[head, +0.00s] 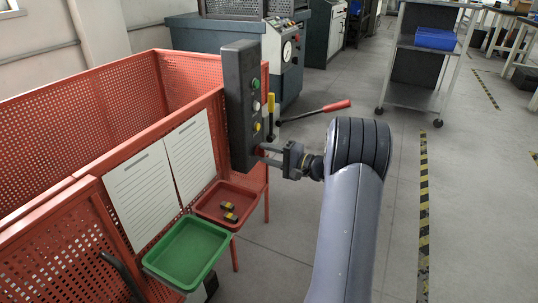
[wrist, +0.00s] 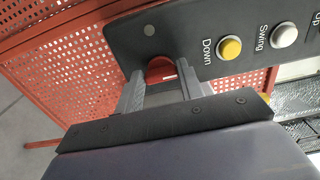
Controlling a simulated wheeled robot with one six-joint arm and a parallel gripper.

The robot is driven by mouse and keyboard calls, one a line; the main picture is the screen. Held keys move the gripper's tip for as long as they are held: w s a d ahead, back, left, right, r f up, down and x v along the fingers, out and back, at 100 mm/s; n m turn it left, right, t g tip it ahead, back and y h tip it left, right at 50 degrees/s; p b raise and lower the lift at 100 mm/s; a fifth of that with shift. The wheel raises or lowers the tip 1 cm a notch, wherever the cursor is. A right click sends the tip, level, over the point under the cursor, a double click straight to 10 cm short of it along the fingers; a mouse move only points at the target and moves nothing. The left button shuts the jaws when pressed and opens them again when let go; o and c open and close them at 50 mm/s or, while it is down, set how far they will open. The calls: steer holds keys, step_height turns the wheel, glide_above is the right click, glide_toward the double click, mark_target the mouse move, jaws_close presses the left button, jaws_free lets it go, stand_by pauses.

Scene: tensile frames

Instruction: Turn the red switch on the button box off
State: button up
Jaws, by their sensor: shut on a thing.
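The dark button box (head: 236,110) stands upright on the corner of the red perforated enclosure. Its front has a green, a white and a yellow button in a column. In the wrist view, the box panel (wrist: 195,32) shows a yellow button (wrist: 229,47) labelled "Down" and a white button (wrist: 285,35) labelled "Swing". The red switch (wrist: 160,68) sits at the panel's end, past the yellow button. My gripper (head: 268,153) reaches the lower end of the box from the right. In the wrist view, its fingers are shut on the red switch from both sides. The switch's lower part is hidden.
Below the box are a red tray (head: 208,210) with small black-and-yellow pieces and a green tray (head: 187,250). Paper sheets (head: 150,190) hang on the enclosure (head: 105,85). A red-handled lever (head: 335,106) stands behind my gripper.

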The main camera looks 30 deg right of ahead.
steer(key=o, duration=1)
steer(key=p+v, duration=0.3)
steer(key=v, duration=0.7)
steer(key=shift+s+d, duration=0.25)
steer(key=shift+s, duration=0.05)
steer(key=b+x, duration=0.3)
steer(key=x, duration=0.8)
steer(key=shift+f, duration=0.1)
steer(key=shift+m, duration=0.3)
